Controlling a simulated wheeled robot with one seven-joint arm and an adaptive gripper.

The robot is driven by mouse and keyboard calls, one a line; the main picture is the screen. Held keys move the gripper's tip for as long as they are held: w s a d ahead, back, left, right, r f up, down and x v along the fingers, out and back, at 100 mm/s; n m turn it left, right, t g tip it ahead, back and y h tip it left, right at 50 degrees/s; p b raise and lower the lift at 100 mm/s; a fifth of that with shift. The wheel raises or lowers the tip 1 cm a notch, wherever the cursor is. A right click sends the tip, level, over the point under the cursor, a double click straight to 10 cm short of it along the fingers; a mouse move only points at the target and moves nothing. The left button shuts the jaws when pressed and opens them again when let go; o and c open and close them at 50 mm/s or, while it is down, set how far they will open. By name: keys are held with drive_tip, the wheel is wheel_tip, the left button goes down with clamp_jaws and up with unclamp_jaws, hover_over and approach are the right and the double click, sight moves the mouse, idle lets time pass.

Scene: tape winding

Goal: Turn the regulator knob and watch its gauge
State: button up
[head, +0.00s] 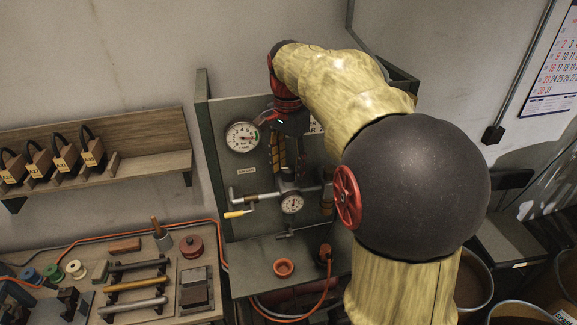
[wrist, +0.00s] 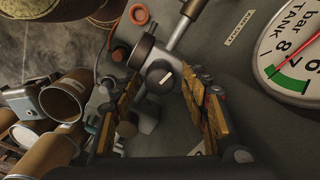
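The regulator knob (wrist: 160,76) is dark with a pale mark on its face. It sits between my gripper's fingertips in the wrist view, with visible gaps on both sides. My gripper (wrist: 162,84) is open, its yellow-and-black fingers spread. In the head view my gripper (head: 287,170) points down just above the regulator and hides the knob. The regulator's small round gauge (head: 291,203) sits below the fingers; its needle is too small to read. The large tank gauge (head: 242,137) is on the panel at upper left; its red needle shows near the green band in the wrist view (wrist: 296,54).
A pipe with a yellow-handled lever (head: 236,214) runs left of the regulator. Barrels stand at lower right.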

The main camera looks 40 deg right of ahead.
drive_tip(key=c, duration=1)
drive_tip(key=shift+r+n+p, duration=0.15)
drive_tip(key=shift+n+p, duration=0.9)
drive_tip(key=shift+n, duration=0.05)
drive_tip(key=n+p, duration=0.2)
drive_tip(key=n, duration=0.1)
drive_tip(key=n+p, duration=0.3)
drive_tip(key=n, duration=0.2)
drive_tip(key=shift+n, duration=0.4)
drive_tip(key=o, duration=1.1)
drive_tip(key=shift+c, duration=0.2)
